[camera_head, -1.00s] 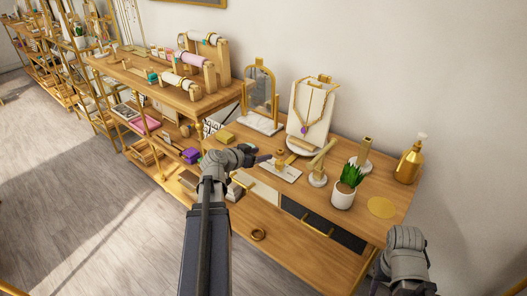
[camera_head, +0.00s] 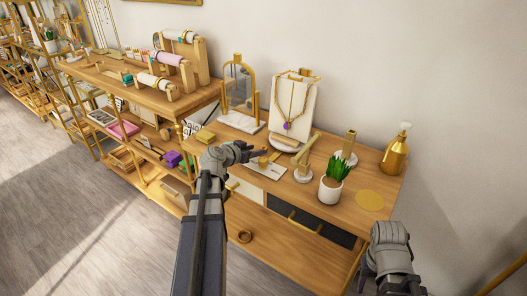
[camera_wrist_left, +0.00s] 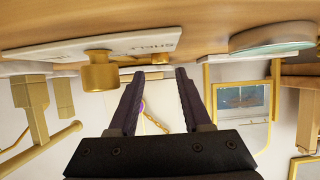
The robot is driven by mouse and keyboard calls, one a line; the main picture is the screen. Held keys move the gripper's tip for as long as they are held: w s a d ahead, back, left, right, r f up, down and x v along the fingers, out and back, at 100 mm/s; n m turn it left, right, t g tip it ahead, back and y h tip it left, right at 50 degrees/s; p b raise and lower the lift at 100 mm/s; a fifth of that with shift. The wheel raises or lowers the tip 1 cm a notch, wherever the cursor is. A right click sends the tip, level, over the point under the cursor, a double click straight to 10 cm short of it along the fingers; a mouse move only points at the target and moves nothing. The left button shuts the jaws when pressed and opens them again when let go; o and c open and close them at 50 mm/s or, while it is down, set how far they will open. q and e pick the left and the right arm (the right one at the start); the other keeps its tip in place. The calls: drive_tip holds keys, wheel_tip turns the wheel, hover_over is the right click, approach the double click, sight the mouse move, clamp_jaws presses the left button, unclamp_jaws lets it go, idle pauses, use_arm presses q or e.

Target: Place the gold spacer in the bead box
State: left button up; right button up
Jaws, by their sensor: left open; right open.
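Small gold pieces stand on a white card (camera_head: 268,171) on the wooden table. The gold cylinder (camera_wrist_left: 100,73), possibly the gold spacer, shows large at the left of the left wrist view. A smaller gold piece (camera_wrist_left: 160,58) shows beyond my left fingertips. My left gripper (camera_head: 262,153) is over the table by the card, and its open, empty fingers show in the left wrist view (camera_wrist_left: 155,75). A small yellow-gold box (camera_head: 204,137) sits at the table's left; I cannot tell whether it is the bead box. My right gripper (camera_head: 370,283) hangs low at the table's front right, empty.
A necklace bust (camera_head: 297,100), a mirror (camera_head: 238,84), gold stands (camera_head: 346,148), a potted plant (camera_head: 331,188) and a gold bottle (camera_head: 396,155) crowd the table. A flat gold disc (camera_head: 370,199) lies at the right. Bracelet displays stand on the left shelf.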

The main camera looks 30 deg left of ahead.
sight(264, 148)
use_arm(q)
drive_tip(key=b+x, duration=0.1)
drive_tip(key=x, duration=0.3)
drive_tip(key=shift+w+f+b, duration=0.25)
drive_tip(key=shift+w+b, duration=0.05)
drive_tip(key=shift+b, duration=0.1)
drive_tip(key=shift+r, duration=0.1)
drive_tip(key=shift+c, duration=0.4)
clamp_jaws()
